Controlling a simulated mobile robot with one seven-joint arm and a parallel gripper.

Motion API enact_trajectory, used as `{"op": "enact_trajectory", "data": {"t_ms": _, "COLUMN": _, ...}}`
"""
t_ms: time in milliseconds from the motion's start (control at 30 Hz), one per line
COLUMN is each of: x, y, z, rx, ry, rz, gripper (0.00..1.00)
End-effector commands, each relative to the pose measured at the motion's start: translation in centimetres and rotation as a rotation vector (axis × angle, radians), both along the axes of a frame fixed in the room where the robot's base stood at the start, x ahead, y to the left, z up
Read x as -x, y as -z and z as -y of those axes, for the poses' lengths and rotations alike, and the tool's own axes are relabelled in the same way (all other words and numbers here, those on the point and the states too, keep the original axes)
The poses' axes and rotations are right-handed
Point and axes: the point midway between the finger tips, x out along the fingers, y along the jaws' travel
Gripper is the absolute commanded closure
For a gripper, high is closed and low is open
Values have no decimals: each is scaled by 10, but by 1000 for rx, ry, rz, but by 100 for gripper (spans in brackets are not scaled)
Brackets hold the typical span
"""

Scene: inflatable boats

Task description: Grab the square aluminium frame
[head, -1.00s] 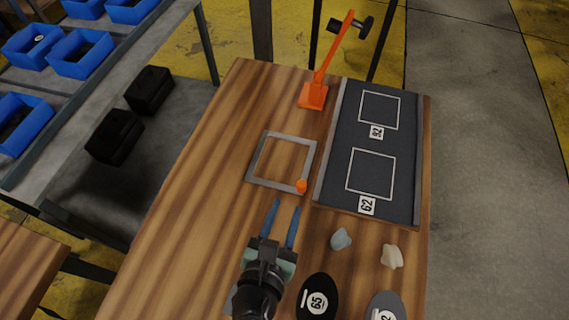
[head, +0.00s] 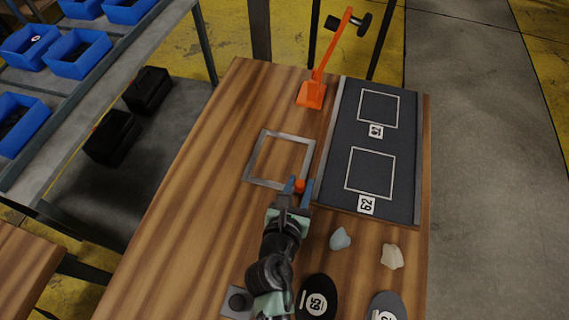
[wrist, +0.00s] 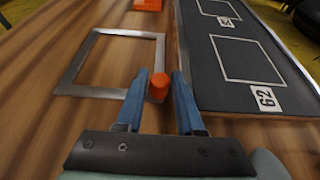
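The square aluminium frame (head: 262,182) lies flat on the wooden table, left of the dark board. An orange knob (head: 299,186) stands on its near right corner. My gripper (head: 301,188) is open at that corner, its two blue fingers on either side of the knob in the head view. In the wrist view the frame (wrist: 103,94) lies ahead and to the left. There the orange knob (wrist: 158,86) shows between the open fingers (wrist: 156,92), nearer the left one. I cannot tell whether a finger touches it.
The dark board (head: 384,206) with two outlined squares, both numbered, lies just right of the frame. An orange tool (head: 311,95) stands behind. A blue-grey lump (head: 340,239), a cream lump (head: 391,256) and dark ovals (head: 316,298) lie near right. The table's left side is clear.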

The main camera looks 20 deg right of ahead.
Motion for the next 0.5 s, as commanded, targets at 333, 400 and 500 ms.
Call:
{"op": "enact_trajectory", "data": {"t_ms": 333, "x": -8, "y": 4, "z": 5, "rx": 0, "ry": -1, "rz": 0, "gripper": 63}}
{"op": "enact_trajectory", "data": {"t_ms": 400, "x": -8, "y": 4, "z": 5, "rx": 0, "ry": -1, "rz": 0, "gripper": 76}}
{"op": "enact_trajectory", "data": {"t_ms": 500, "x": -8, "y": 4, "z": 5, "rx": 0, "ry": -1, "rz": 0, "gripper": 94}}
